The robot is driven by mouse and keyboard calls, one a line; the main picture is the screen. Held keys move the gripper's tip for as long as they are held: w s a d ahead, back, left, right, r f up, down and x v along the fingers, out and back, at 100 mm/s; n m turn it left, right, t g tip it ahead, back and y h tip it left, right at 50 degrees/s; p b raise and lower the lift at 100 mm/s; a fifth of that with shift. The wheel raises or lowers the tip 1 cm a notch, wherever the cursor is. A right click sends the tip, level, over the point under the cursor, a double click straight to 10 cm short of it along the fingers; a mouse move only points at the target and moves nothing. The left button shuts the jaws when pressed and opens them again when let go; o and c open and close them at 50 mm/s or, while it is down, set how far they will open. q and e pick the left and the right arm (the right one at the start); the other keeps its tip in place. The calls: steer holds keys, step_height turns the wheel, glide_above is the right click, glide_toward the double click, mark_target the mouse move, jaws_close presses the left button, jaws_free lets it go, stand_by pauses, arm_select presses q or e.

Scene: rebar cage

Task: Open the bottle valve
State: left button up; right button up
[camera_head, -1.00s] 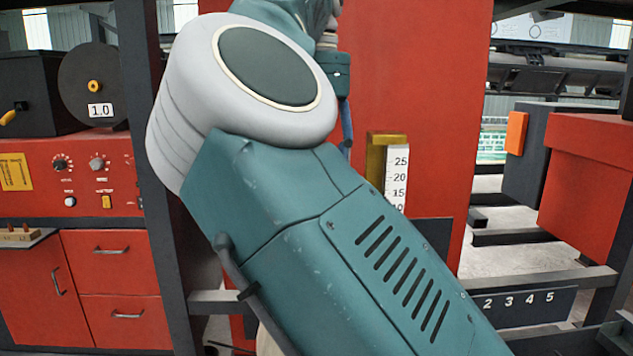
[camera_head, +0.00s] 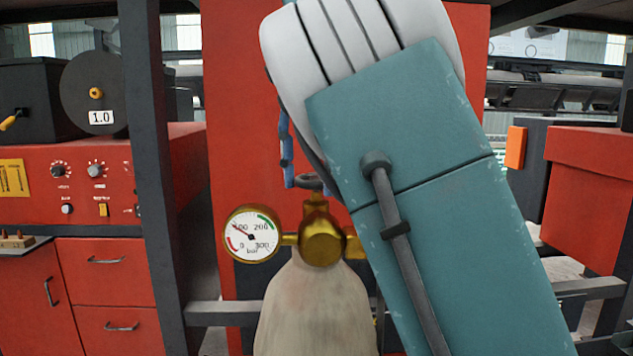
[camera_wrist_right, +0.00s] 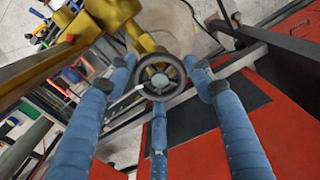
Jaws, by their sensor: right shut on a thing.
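The gas bottle (camera_head: 313,310) is pale and worn and stands upright at the centre of the head view. A brass valve body (camera_head: 322,240) sits on top of it. The dark round handwheel (camera_head: 309,183) is above the brass and also shows in the wrist view (camera_wrist_right: 160,77). My right gripper (camera_wrist_right: 164,74) has blue fingers and is shut on the handwheel, its fingertips around the rim. In the head view only part of the blue fingers (camera_head: 286,150) shows; my right arm hides the rest. My left gripper is not in view.
A round pressure gauge (camera_head: 252,234) sticks out to the left of the valve, its needle pointing up-left. A red panel (camera_head: 235,110) stands behind the bottle. A dark post (camera_head: 150,150) and a red cabinet (camera_head: 75,185) are on the left. A red box (camera_head: 590,190) is on the right.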

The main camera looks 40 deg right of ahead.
steer(key=shift+f+n+b, duration=0.15)
steer(key=shift+n+b, duration=0.5)
steer(key=shift+n, duration=0.35)
steer(key=o, duration=1.2)
steer(key=shift+s+a, duration=0.1)
steer(key=shift+c, duration=0.2)
